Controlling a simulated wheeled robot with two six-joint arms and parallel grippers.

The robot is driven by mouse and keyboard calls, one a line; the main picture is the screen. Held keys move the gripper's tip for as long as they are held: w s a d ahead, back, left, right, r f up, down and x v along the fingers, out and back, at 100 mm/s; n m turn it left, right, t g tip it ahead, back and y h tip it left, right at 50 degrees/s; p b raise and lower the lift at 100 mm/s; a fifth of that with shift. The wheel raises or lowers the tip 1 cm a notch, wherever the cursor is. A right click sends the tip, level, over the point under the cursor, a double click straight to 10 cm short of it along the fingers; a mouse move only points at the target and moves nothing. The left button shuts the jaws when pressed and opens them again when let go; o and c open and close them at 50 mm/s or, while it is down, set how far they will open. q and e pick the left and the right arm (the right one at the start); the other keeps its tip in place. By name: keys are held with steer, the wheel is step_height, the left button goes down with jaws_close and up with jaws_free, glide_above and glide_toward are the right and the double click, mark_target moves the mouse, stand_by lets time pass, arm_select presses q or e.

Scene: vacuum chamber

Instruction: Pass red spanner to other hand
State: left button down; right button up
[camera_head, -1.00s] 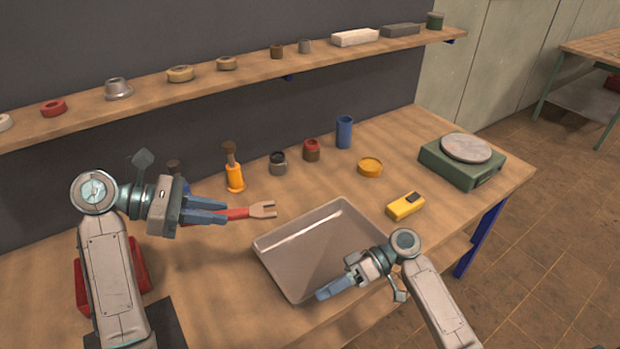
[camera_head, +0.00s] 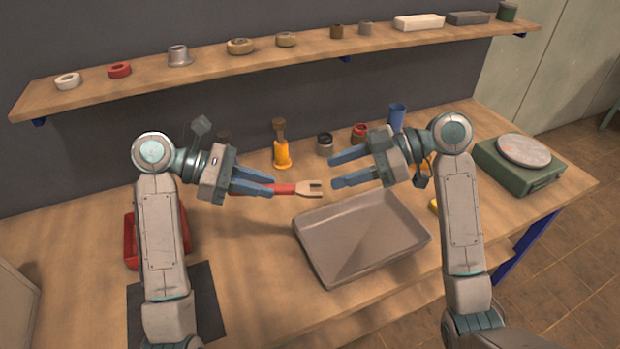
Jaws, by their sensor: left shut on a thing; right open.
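The red spanner (camera_head: 284,189) has a red handle and a pale open-ended jaw that points right. My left gripper (camera_head: 268,184) is shut on its handle and holds it level above the bench, just left of the grey tray. My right gripper (camera_head: 335,171) is open and empty. Its fingers point left toward the spanner's jaw, with a small gap between them and the jaw's end.
The grey tray (camera_head: 405,243) lies below the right gripper. An orange-handled tool (camera_head: 282,155), a blue cylinder (camera_head: 397,115) and small cups stand behind. A green scale (camera_head: 515,170) is at right, a red bin (camera_head: 131,240) at left. A shelf (camera_head: 215,68) runs above.

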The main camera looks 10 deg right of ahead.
mark_target(294, 186)
steer(key=x, duration=0.9)
steer(key=shift+a+f, duration=0.1)
steer(key=shift+a, duration=0.05)
jaws_close()
arm_select(q)
steer(key=c, duration=1.2)
jaws_free()
